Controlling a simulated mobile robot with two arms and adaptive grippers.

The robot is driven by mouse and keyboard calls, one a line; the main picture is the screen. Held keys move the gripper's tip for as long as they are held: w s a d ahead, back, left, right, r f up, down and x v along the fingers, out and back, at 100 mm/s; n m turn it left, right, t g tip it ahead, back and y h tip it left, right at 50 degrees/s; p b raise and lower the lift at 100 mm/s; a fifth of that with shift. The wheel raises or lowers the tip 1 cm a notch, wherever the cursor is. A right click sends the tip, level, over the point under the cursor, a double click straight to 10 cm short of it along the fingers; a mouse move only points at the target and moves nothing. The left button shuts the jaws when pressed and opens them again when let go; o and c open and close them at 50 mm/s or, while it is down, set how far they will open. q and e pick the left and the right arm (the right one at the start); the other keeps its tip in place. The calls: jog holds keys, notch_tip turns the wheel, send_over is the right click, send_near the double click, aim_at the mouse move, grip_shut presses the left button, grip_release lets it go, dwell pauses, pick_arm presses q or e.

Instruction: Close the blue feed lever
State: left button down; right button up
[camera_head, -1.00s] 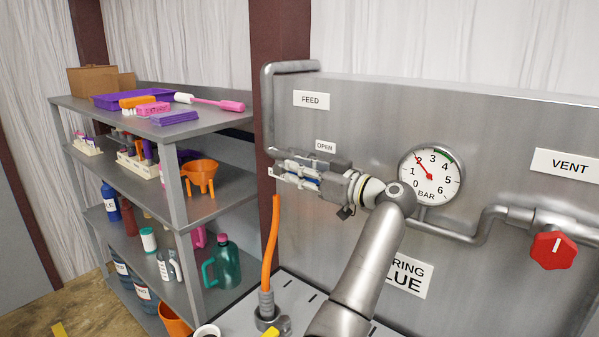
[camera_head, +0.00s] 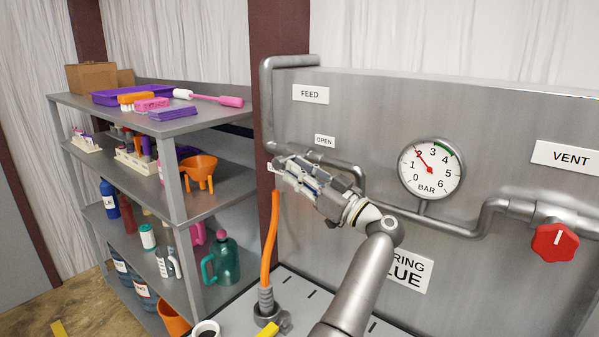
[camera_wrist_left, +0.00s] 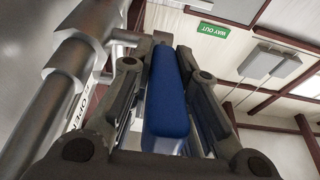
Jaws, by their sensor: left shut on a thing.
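The blue feed lever (camera_wrist_left: 168,105) shows large in the left wrist view, lying lengthwise between the two fingers of my left gripper (camera_wrist_left: 165,95). In the head view my left gripper (camera_head: 290,175) is shut on the lever at the feed pipe (camera_head: 268,105), below the OPEN label (camera_head: 325,141), and hides nearly all of it. The gripper tilts, with its fingertips up and to the left and its wrist down and to the right. My right gripper is in neither view.
A pressure gauge (camera_head: 431,169) reads near 2 on the steel panel (camera_head: 480,130). A red vent knob (camera_head: 556,246) is at the right. An orange hose (camera_head: 270,240) hangs below the gripper. A loaded shelf (camera_head: 185,215) stands at the left.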

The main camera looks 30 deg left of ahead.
pick_arm(q)
jog(key=f+y+b, duration=0.1)
jog(key=y+b, duration=0.1)
jog(key=shift+a+f+y, duration=0.2)
jog(key=shift+f+y, duration=0.1)
jog(key=shift+f, duration=0.05)
jog(key=shift+a+f+y+b, duration=0.1)
jog(key=shift+y+b, duration=0.35)
jog(key=shift+y, duration=0.05)
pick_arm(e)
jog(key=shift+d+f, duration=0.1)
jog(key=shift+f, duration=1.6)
pick_arm(q)
jog(key=shift+t, duration=0.3)
